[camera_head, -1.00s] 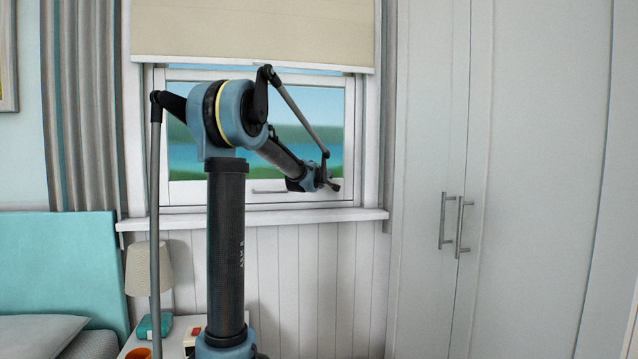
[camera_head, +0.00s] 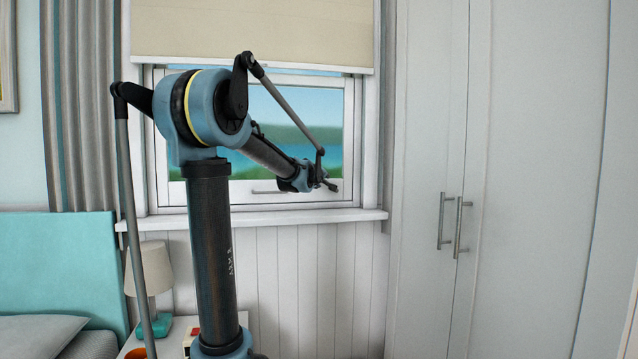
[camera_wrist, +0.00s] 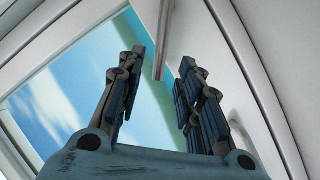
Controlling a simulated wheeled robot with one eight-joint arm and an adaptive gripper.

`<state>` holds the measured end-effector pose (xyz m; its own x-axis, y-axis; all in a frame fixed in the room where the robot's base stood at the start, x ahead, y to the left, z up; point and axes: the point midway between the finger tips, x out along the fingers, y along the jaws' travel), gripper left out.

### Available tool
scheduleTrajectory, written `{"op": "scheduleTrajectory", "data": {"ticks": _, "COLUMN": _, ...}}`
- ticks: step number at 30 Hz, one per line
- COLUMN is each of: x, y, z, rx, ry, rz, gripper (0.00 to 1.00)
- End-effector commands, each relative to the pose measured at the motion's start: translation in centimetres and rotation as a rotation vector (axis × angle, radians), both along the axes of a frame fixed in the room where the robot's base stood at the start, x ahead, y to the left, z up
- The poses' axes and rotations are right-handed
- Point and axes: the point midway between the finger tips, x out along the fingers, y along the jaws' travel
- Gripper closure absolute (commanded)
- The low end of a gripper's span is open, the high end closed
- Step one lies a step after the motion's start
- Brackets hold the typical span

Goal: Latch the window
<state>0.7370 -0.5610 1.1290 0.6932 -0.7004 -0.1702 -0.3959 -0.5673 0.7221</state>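The window (camera_head: 348,115) has a white frame, with a lake and green hills behind the glass. A thin light handle bar (camera_head: 268,191) lies level along its bottom rail. My gripper (camera_head: 330,186) is in front of the lower right of the window, to the right of that bar. In the wrist view my gripper (camera_wrist: 163,58) is open, its two dark jointed fingers apart. A slim grey bar (camera_wrist: 162,42), seemingly the handle, shows between and beyond the fingertips; I cannot tell whether they touch it. Whether the sash is fully closed cannot be told.
A cream blind (camera_head: 250,35) covers the window's top. The white sill (camera_head: 330,217) juts out below the gripper. A bedside table with a lamp (camera_head: 150,268) stands lower left, beside the bed (camera_head: 65,265). A tall white wardrobe (camera_head: 530,150) is at right.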

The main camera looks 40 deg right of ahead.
Motion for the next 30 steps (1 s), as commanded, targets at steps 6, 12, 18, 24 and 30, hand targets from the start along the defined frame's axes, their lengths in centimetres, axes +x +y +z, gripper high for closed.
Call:
{"op": "scheduleTrajectory", "data": {"ticks": 6, "x": -0.6, "y": 0.7, "z": 0.1, "rx": 0.000, "ry": 0.000, "rz": 0.000, "gripper": 0.67}}
{"op": "scheduleTrajectory", "data": {"ticks": 12, "x": -0.7, "y": 0.8, "z": 0.2, "rx": 0.000, "ry": 0.000, "rz": 0.000, "gripper": 0.67}}
{"op": "scheduleTrajectory", "data": {"ticks": 18, "x": -0.5, "y": 1.2, "z": 0.0, "rx": 0.005, "ry": 0.000, "rz": 0.006, "gripper": 0.90}}
{"op": "scheduleTrajectory", "data": {"ticks": 24, "x": 1.2, "y": 8.1, "z": -2.1, "rx": 0.108, "ry": 0.017, "rz": 0.100, "gripper": 1.00}}
{"op": "scheduleTrajectory", "data": {"ticks": 30, "x": 1.7, "y": 22.0, "z": -7.4, "rx": 0.334, "ry": 0.089, "rz": 0.253, "gripper": 1.00}}
